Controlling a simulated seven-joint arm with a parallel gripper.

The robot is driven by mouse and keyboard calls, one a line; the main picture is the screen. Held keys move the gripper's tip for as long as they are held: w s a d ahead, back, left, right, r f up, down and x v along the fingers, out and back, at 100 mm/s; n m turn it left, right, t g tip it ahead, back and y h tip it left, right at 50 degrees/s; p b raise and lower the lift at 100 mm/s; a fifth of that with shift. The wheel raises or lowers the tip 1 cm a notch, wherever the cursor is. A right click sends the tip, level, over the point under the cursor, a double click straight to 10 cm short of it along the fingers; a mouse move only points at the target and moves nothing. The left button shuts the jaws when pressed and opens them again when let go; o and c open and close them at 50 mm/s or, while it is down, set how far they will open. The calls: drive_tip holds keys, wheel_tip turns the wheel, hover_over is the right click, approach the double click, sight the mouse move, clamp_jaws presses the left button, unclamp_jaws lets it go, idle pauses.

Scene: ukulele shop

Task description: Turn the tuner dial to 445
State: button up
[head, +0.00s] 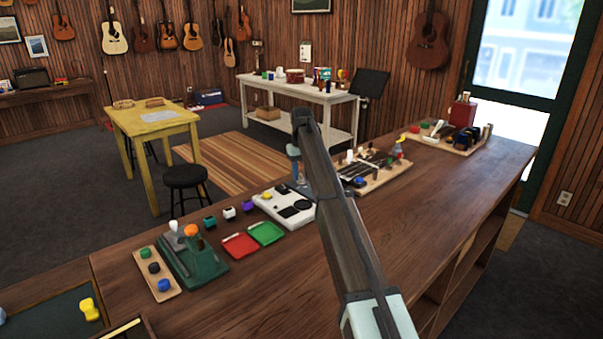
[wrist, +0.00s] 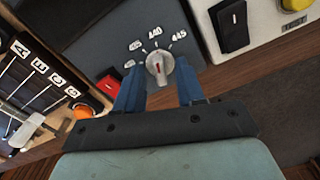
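The tuner dial (wrist: 158,66), a pale grey knob with a short red mark, sits on a dark tuner panel (wrist: 90,42) in the wrist view. White labels arc around its far side; 440 stands above the knob and 445 up to its right. The red mark runs roughly toward 440, though its exact setting is hard to read. My gripper (wrist: 160,77) is open, its two blue fingers on either side of the dial, with gaps showing. In the head view my gripper (head: 297,168) is above the counter, and my arm hides the dial.
In the wrist view a red block (wrist: 108,87) lies left of the dial, and a lettered string board (wrist: 35,80) farther left. A white box with a black switch (wrist: 232,25) is right. The wooden counter (head: 250,300) has free room at the front.

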drive_tip(key=shift+c, duration=0.4)
clamp_jaws()
drive_tip(key=m, duration=0.3)
drive_tip(key=shift+m, duration=2.3)
drive_tip(key=shift+o, duration=0.4)
unclamp_jaws()
